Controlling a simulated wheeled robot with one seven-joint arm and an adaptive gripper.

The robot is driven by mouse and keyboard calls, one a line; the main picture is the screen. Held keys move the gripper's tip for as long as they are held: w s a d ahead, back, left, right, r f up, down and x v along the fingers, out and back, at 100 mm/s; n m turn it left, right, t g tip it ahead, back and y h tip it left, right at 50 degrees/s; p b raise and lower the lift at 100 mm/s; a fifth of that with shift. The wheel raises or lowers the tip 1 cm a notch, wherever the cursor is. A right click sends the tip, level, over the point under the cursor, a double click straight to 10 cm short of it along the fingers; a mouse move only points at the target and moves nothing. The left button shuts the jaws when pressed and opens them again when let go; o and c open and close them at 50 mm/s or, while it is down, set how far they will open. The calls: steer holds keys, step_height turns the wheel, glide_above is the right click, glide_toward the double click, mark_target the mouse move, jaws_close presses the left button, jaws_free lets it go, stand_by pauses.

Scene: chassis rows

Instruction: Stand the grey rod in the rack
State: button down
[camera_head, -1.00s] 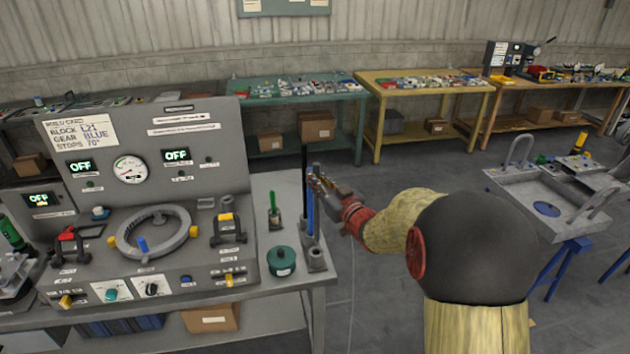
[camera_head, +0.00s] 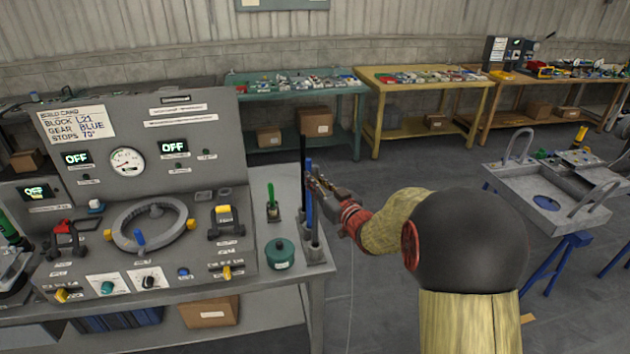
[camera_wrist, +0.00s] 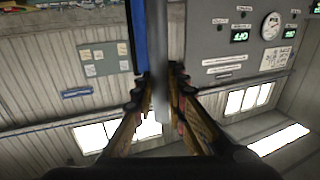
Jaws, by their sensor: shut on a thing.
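The rack (camera_head: 318,265) stands at the right end of the grey bench. A black rod (camera_head: 303,155) and a blue rod (camera_head: 309,205) stand upright in it. My gripper (camera_head: 313,184) is at the rods, just right of the blue one and above the rack. In the wrist view, my gripper (camera_wrist: 160,80) is shut on the grey rod (camera_wrist: 163,40), which runs lengthwise between the fingers. The blue rod (camera_wrist: 139,35) is close beside it. The grey rod looks upright; I cannot tell whether its lower end is inside a rack hole.
A green canister (camera_head: 280,254) and a green-handled tool (camera_head: 272,206) stand left of the rack. The control panel (camera_head: 140,130) with its ring fixture (camera_head: 128,243) fills the bench further left. Open floor lies right of the bench.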

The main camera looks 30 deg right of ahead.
mark_target(317, 203)
steer(key=shift+f+b, duration=3)
steer(key=shift+f, duration=0.7)
stand_by(0.5)
steer(key=c, duration=1.7)
jaws_free()
steer(key=shift+f, duration=0.15)
steer(key=shift+s, duration=0.1)
steer(key=s, duration=1.2)
steer(key=shift+d, duration=0.15)
steer(key=shift+w, duration=0.1)
